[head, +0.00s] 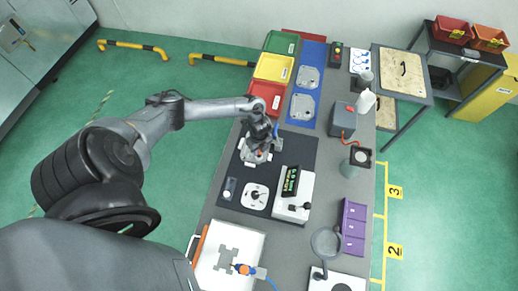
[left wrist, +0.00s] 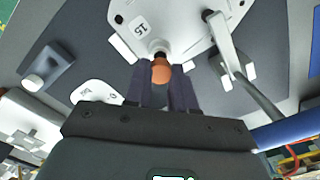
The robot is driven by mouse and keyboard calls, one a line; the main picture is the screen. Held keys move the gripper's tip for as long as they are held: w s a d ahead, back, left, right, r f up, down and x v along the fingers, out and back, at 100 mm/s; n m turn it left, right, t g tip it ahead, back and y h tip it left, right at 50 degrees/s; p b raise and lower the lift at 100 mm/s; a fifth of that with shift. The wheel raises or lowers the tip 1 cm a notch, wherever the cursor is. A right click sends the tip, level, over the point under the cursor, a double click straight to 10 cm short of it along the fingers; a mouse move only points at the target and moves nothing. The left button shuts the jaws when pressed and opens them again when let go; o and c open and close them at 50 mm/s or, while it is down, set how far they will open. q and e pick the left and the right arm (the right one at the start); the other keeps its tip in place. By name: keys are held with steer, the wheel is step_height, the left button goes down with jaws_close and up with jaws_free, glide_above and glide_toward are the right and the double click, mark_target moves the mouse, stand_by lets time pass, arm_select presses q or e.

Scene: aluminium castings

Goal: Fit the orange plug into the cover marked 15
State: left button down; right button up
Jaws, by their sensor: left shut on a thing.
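The orange plug (left wrist: 160,72) is between the dark fingertips of my left gripper (left wrist: 161,88), which is shut on it. The light grey cover (left wrist: 184,22) marked 15 is just beyond the fingertips in the left wrist view, its label upside down there. The plug's far end is at a dark round spot near the cover's edge; I cannot tell whether it is inside an opening. In the head view my left gripper (head: 262,143) is over the cover (head: 254,155) on the dark mat and hides part of it. My right gripper is not in view.
Red (head: 266,95), yellow (head: 274,67) and green bins line the far left. A clamp arm (left wrist: 228,45) rises beside the cover.

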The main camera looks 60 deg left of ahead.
arm_select(q)
steer(key=shift+f, duration=0.25)
stand_by(0.5)
steer(key=shift+f+b, duration=1)
steer(key=c, duration=0.9)
jaws_free()
steer(key=shift+o, duration=0.2)
steer(key=shift+r, duration=0.1)
step_height(320, 180, up, 11)
steer(key=shift+f, duration=0.15)
